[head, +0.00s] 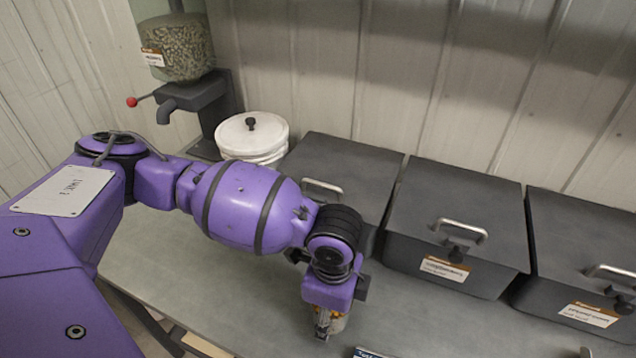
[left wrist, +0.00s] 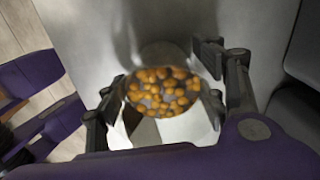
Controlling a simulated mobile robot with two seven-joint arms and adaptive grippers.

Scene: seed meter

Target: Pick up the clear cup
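The clear cup holds many small orange-yellow pieces. It shows in the left wrist view (left wrist: 165,128), between the two fingers of my left gripper (left wrist: 165,88). The fingers lie along opposite sides of the cup, close to its wall. I cannot tell whether they press on it. In the head view my left gripper (head: 325,322) points down at the front of the table. It hides most of the cup, with a little orange content showing beside it. I cannot tell whether the cup touches the tabletop. My right gripper is not in view.
Several dark lidded bins with handles and labels, one of them here (head: 455,225), line the back of the grey table (head: 190,275). A white lidded tub (head: 252,138) and a seed dispenser (head: 180,60) with a red-knobbed lever stand at the back left.

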